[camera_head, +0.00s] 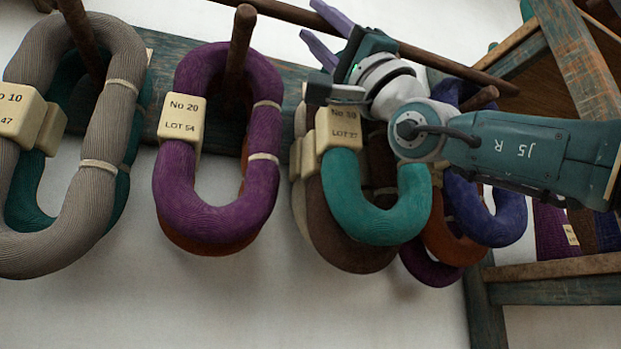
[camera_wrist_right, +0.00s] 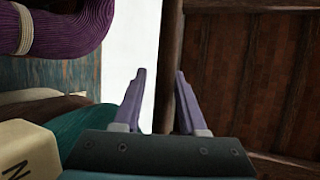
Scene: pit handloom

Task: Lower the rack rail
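The rack rail (camera_head: 445,63) is a long dark wooden bar. It slopes from the top middle down to the right, in front of the pegs' backing board. My right gripper (camera_head: 310,18) has purple fingers, spread open. In the head view one finger shows above the rail and one below. In the right wrist view, a dark bar (camera_wrist_right: 171,40) that looks like the rail runs up between the fingertips (camera_wrist_right: 160,72). Whether the fingers touch it, I cannot tell. My right forearm hides part of the rail's surroundings. My left gripper is not in view.
Looped yarn hanks hang on pegs from a worn blue board (camera_head: 290,75): grey (camera_head: 75,185), purple (camera_head: 215,210), teal (camera_head: 380,222) and others, with cream tags. The teal hank is close below my right wrist. A wooden frame (camera_head: 560,290) stands at right.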

